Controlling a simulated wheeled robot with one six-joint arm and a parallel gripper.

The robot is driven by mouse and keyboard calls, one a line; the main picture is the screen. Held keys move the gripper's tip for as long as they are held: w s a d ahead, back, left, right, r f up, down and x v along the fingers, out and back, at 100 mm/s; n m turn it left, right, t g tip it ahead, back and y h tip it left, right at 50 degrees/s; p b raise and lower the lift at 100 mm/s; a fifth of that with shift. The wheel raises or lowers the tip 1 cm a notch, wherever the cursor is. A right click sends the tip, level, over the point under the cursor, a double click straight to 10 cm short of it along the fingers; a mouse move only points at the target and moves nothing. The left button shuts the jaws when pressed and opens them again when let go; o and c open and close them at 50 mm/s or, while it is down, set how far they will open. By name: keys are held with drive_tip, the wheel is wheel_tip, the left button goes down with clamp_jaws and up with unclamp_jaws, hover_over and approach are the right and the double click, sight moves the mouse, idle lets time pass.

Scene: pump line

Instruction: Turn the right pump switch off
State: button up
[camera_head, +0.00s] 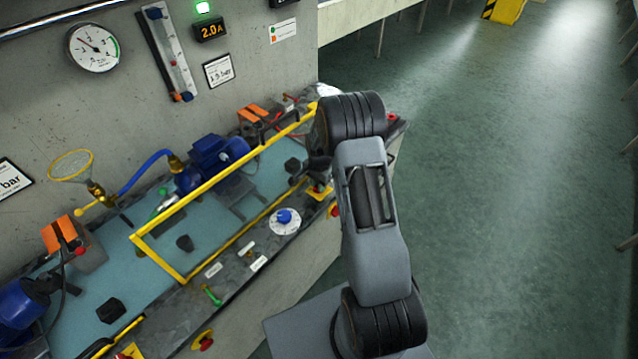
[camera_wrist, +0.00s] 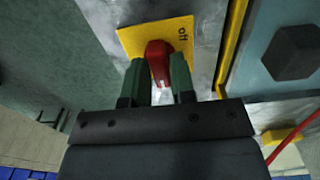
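In the wrist view a red switch knob (camera_wrist: 158,62) sits on a yellow plate (camera_wrist: 133,40) marked "off" at its right side. A small white mark shows on the knob's near end. My gripper (camera_wrist: 158,80) has its two green fingers on either side of the knob, close to it. Whether the fingers press on the knob or leave a small gap cannot be told.
A yellow rail (camera_head: 215,190) runs above the bench near the switch. A lit 2.0 A display (camera_head: 210,30) is on the wall. The floor at right is clear.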

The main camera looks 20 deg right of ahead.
clamp_jaws()
drive_tip(key=n+b, duration=0.2)
drive_tip(key=n, duration=0.1)
drive_tip(key=shift+f, duration=0.15)
drive_tip(key=n+b, duration=0.2)
drive_tip(key=n, duration=0.2)
drive_tip(key=shift+n+b, duration=0.3)
drive_tip(key=shift+n, duration=0.1)
drive_tip(key=n+b, duration=0.2)
drive_tip(key=n, duration=0.3)
drive_tip(key=shift+n+b, duration=0.5)
drive_tip(key=shift+n, duration=1.9)
drive_tip(key=shift+r+n, duration=0.2)
drive_tip(key=shift+n, duration=0.1)
